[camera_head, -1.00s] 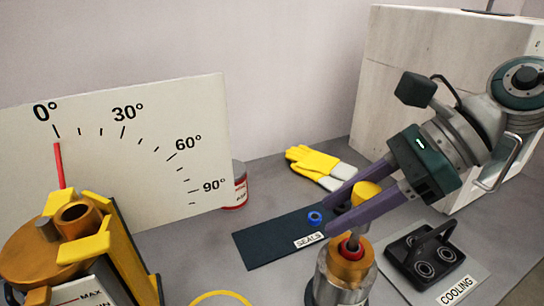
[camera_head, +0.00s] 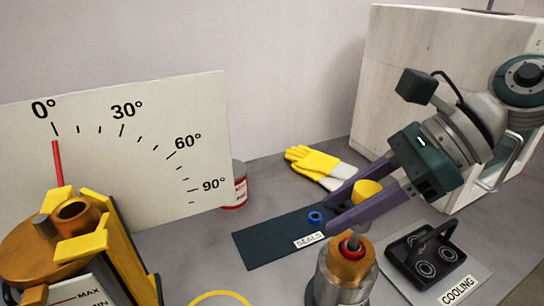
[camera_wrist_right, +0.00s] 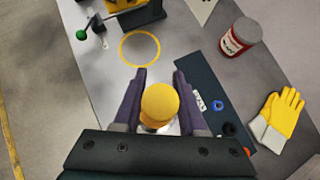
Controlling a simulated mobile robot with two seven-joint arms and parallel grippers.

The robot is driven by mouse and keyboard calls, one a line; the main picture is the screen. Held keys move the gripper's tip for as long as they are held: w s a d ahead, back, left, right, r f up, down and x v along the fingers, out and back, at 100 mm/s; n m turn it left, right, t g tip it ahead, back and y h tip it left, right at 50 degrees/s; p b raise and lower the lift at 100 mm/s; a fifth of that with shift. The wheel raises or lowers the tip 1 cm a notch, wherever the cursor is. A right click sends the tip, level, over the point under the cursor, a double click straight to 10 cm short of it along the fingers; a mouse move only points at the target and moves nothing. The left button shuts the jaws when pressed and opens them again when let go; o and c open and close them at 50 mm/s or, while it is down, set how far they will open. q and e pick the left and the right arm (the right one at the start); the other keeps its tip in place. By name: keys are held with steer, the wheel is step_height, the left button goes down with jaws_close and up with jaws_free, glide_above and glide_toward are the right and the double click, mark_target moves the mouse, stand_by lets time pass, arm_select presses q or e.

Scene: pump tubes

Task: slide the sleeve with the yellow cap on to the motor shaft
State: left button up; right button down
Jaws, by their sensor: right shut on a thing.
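My right gripper (camera_head: 332,213) reaches in from the right with its purple fingers on both sides of the yellow cap (camera_head: 368,190). It is shut on the capped sleeve. The cap also shows between the fingers in the right wrist view (camera_wrist_right: 160,102). The sleeve's body below the cap is mostly hidden by the near finger. The motor (camera_head: 345,276) is a silver cylinder with a copper top at the bottom middle. A red ring surrounds the short shaft (camera_head: 352,244) on its top. The near fingertip appears just above the shaft. My left gripper is not in view.
A blue seal (camera_head: 315,217) lies on the dark SEALS mat (camera_head: 262,243). The COOLING block (camera_head: 424,256) stands right of the motor. A yellow-braced copper pump (camera_head: 75,245) is at left before the angle board (camera_head: 205,130).

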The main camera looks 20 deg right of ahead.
steer(key=shift+f, duration=0.2)
steer(key=shift+f+b, duration=0.3)
steer(key=shift+b, duration=0.2)
steer(key=shift+f+b, duration=0.8)
steer(key=shift+f, duration=0.05)
